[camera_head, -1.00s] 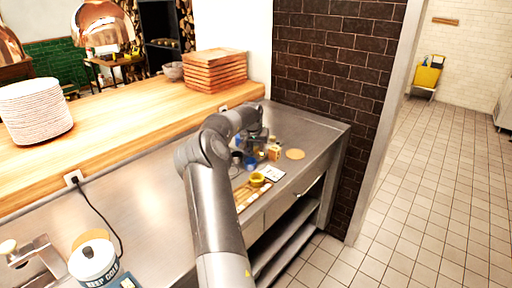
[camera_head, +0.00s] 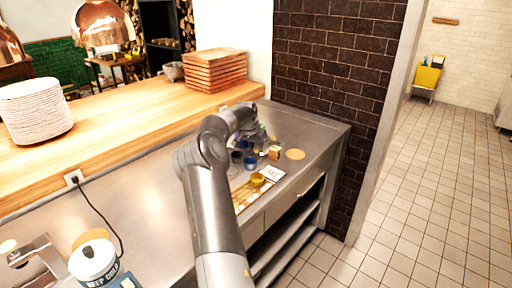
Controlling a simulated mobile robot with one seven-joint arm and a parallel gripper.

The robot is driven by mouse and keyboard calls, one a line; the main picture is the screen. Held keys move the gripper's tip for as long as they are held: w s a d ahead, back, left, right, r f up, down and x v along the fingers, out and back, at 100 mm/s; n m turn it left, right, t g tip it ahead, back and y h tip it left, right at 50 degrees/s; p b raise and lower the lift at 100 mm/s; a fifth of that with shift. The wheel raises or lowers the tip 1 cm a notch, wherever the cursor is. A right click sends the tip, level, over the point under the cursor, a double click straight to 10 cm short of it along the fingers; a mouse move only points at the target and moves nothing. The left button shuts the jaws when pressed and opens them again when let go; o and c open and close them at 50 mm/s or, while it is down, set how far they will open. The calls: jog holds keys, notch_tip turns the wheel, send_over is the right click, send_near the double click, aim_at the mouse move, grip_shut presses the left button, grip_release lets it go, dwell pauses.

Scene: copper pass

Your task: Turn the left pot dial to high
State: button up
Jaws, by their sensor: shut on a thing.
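My gripper (camera_head: 264,146) is low over the far end of the steel counter (camera_head: 165,205), by a cluster of small items. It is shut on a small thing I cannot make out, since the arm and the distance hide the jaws. A small yellow-orange block (camera_head: 275,153) shows right beside the fingers. Dark blue cups (camera_head: 250,162) stand just left of and below it.
A yellow cup (camera_head: 257,180), a white card (camera_head: 272,173) and a tan disc (camera_head: 295,154) lie near the gripper. The wooden shelf (camera_head: 150,115) holds stacked plates (camera_head: 36,110) and trays (camera_head: 214,70). The middle counter is clear.

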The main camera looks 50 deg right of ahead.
jog(key=o, duration=1)
jog(key=v, duration=1)
jog(key=shift+a+r, duration=0.15)
jog(key=shift+r, duration=0.25)
